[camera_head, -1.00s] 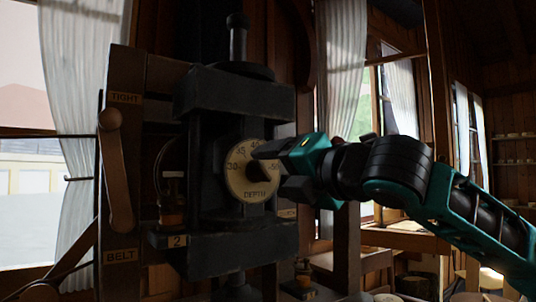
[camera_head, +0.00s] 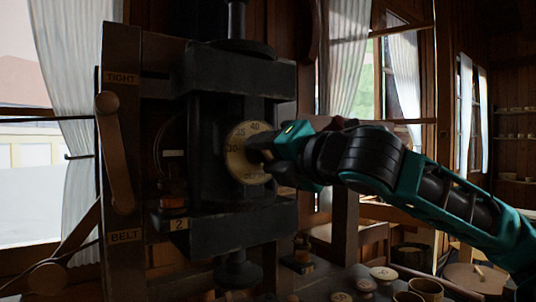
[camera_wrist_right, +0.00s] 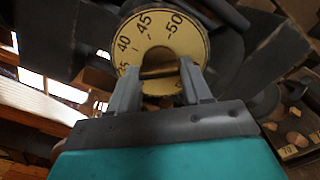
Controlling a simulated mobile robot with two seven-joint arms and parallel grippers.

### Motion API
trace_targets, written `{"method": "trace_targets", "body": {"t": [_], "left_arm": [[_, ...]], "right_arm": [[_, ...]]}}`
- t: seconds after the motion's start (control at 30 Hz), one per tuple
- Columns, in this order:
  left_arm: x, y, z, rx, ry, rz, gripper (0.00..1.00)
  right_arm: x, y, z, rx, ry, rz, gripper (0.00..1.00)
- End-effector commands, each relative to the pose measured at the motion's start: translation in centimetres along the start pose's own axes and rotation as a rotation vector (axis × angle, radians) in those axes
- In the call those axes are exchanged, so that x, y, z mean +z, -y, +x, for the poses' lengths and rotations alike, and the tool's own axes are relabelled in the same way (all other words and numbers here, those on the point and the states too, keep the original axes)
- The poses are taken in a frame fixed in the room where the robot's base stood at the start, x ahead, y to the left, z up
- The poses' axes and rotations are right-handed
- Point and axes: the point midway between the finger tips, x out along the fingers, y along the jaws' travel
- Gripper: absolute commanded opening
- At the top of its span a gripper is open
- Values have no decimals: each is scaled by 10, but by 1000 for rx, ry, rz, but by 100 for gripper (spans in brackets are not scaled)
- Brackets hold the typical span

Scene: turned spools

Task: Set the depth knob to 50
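The depth dial (camera_head: 236,160) is a round cream plate with dark numbers on the front of the black machine head. In the right wrist view the dial (camera_wrist_right: 135,40) shows 40, 45 and 50 along its upper rim. The depth knob (camera_wrist_right: 158,66) is at the dial's middle, between my right fingertips. My right gripper (camera_head: 266,155) reaches in from the right and covers the dial's right side. In the wrist view its fingers (camera_wrist_right: 157,76) stand apart, one on each side of the knob. I cannot make out the knob's pointer. My left gripper is not in view.
A wooden lever (camera_head: 115,150) stands at the left between TIGHT and BELT labels. Several turned pieces stand on the bench (camera_head: 325,285) at the lower right. Curtained windows are behind.

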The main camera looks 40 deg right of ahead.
Motion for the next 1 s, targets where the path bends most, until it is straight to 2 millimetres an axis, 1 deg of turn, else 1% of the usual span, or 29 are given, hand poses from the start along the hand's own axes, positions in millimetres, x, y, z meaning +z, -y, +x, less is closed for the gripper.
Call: {"method": "trace_targets", "body": {"t": [0.03,0.27,0.47,0.67,0.87,1.0], "left_arm": [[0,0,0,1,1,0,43],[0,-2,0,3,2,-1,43],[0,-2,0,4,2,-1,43],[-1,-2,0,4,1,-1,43],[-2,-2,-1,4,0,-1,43],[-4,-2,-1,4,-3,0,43]], "right_arm": [[0,0,0,0,0,0,41],[0,0,0,0,0,0,19],[0,0,0,0,0,12,18],[0,0,0,0,0,78,18],[1,-1,0,1,1,218,18],[1,-2,0,1,2,347,18]]}}
